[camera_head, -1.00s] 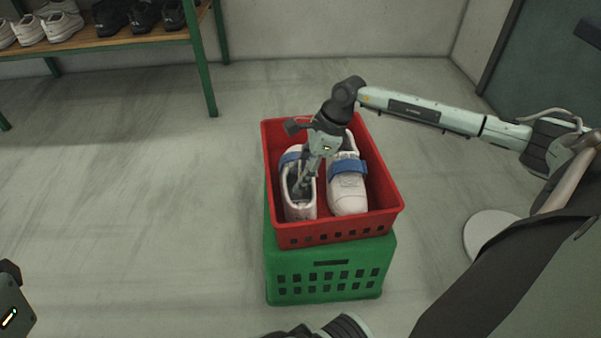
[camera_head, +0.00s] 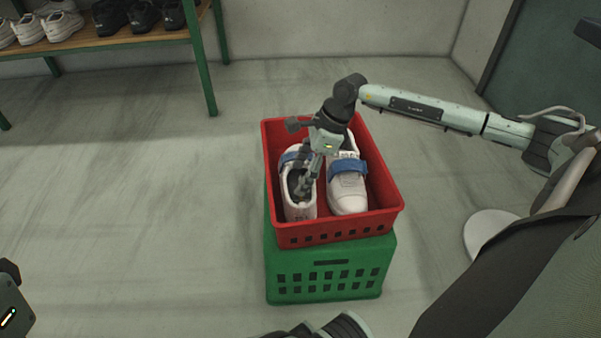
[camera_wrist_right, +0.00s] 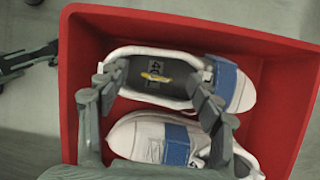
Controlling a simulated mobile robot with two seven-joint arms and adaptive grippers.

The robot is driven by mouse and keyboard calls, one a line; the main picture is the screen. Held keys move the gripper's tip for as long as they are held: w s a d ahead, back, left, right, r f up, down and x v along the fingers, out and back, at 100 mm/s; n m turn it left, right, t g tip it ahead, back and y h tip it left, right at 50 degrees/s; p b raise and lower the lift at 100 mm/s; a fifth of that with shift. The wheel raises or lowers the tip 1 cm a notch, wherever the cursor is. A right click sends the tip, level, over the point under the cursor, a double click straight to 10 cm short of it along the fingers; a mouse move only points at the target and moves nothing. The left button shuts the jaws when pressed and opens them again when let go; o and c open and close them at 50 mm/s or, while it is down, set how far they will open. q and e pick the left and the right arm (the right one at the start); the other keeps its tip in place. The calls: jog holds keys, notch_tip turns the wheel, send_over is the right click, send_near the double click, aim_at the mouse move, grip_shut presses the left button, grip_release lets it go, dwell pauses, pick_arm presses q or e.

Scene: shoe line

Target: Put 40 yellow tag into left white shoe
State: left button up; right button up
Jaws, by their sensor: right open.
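The left white shoe (camera_head: 299,207), with a blue strap, lies in a red crate, its dark opening toward me. A small yellow tag (camera_wrist_right: 155,77) lies inside this shoe (camera_wrist_right: 122,52) on the dark insole, by a patch with figures that look like 40. My right gripper (camera_head: 301,188) reaches down at the shoe's opening. In the right wrist view, the right gripper (camera_wrist_right: 149,84) is open, its fingers apart on either side of the tag, with nothing visible held between them. The other white shoe (camera_head: 347,190) lies beside it. The left gripper's fingers are not visible.
The red crate (camera_head: 338,230) stands on a green crate (camera_head: 326,284); its walls surround both shoes closely. A shelf (camera_head: 130,41) with several white and black shoes stands at the back left. The floor left of the crates is clear.

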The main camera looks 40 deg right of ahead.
jog(key=v, duration=1.1)
jog(key=shift+r, duration=0.25)
